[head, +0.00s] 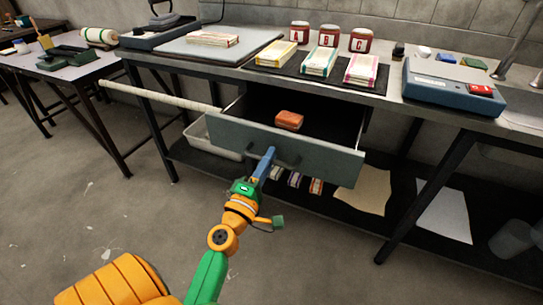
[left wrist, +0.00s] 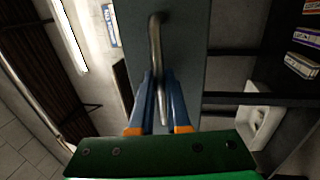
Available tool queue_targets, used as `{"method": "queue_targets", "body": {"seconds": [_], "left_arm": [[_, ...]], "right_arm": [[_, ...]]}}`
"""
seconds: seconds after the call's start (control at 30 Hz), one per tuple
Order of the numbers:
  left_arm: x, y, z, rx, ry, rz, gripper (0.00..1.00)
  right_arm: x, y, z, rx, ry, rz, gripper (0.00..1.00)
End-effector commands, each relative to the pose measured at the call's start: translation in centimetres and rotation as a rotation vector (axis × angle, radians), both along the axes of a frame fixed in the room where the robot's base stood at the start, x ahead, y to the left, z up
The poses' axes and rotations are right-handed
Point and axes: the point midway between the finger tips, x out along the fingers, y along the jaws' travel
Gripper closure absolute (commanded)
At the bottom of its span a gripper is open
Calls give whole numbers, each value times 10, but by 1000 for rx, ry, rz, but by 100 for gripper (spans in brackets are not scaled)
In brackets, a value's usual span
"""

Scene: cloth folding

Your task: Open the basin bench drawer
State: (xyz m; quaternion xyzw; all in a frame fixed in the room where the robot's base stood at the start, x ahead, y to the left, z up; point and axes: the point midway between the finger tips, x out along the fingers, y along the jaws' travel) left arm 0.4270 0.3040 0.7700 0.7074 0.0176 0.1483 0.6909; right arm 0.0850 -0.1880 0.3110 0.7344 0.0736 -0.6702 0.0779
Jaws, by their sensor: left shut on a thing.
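The bench drawer (head: 325,149) is pulled out from under the bench top, and its inside shows. In the left wrist view the metal handle (left wrist: 155,45) runs down between the two blue fingers (left wrist: 161,100). My right gripper is not in view.
The bench top holds folded cloths (head: 319,61), red-lidded jars (head: 328,36) and a blue scale-like device (head: 452,88). A pale rod (head: 160,96) juts left of the drawer. A lower shelf holds a white bin (head: 205,139) and sheets (head: 364,190). The floor in front is clear.

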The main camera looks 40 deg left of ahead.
Motion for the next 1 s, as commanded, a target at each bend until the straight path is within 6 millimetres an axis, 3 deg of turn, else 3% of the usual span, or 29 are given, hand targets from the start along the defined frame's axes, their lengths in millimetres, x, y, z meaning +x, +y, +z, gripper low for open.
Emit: {"method": "queue_targets", "body": {"seconds": [0.47,0.5,0.53,0.57,0.87,1.0], "left_arm": [[-3,-1,0,-1,-1,-1,100],[-3,-1,0,-1,-1,-1,83],[-3,-1,0,-1,-1,-1,75],[-3,-1,0,-1,-1,-1,73],[-6,-2,-2,0,0,0,73],[-32,-8,-13,0,3,1,73]], "right_arm": [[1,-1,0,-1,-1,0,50],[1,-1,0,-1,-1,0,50],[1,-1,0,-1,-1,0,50],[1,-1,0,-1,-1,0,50],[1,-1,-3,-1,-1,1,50],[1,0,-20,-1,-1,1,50]]}}
